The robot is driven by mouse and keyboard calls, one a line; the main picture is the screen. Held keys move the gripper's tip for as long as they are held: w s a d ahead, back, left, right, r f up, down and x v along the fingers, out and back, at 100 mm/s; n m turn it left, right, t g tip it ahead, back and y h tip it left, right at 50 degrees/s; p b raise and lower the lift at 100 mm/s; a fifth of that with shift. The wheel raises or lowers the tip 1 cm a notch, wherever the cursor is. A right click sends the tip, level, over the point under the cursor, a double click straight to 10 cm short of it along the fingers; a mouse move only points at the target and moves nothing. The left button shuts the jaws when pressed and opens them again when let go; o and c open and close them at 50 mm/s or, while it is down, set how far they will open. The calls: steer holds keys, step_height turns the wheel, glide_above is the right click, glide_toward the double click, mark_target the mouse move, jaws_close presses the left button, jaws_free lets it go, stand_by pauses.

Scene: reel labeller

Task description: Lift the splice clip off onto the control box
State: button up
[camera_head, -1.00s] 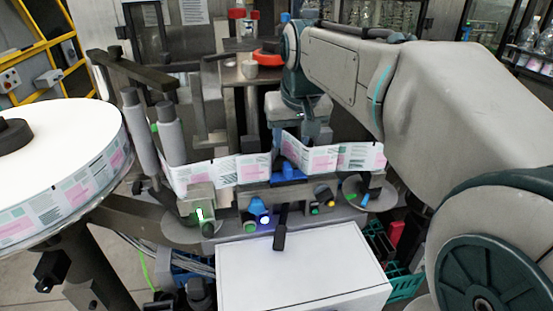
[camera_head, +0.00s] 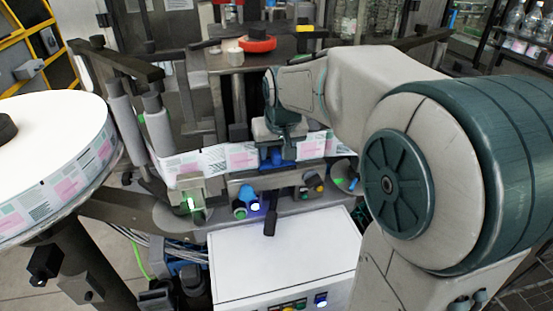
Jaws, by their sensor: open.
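A blue piece (camera_head: 276,164), which looks like the splice clip, sits at the printed label web above the machine's front rail. My gripper (camera_head: 277,152) points down right over it. The fingers are small and dark and partly hide the blue piece, so I cannot tell whether they touch it. The gripper is open. The control box (camera_head: 285,258) is the white box in front of the machine, with a bare flat top and coloured buttons on its front face.
A black lever (camera_head: 270,218) reaches over the control box's back edge. The large label reel (camera_head: 50,130) fills the left. Two grey rollers (camera_head: 155,128) stand beside the web (camera_head: 205,162). A red ring (camera_head: 257,44) lies on the back plate. Most of the box top is free.

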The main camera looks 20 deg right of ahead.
jaws_close()
steer(key=shift+r, duration=0.15)
step_height(320, 180, up, 17)
step_height(320, 180, up, 8)
steer(key=p, duration=0.7)
glide_above(276, 152)
stand_by(0.6)
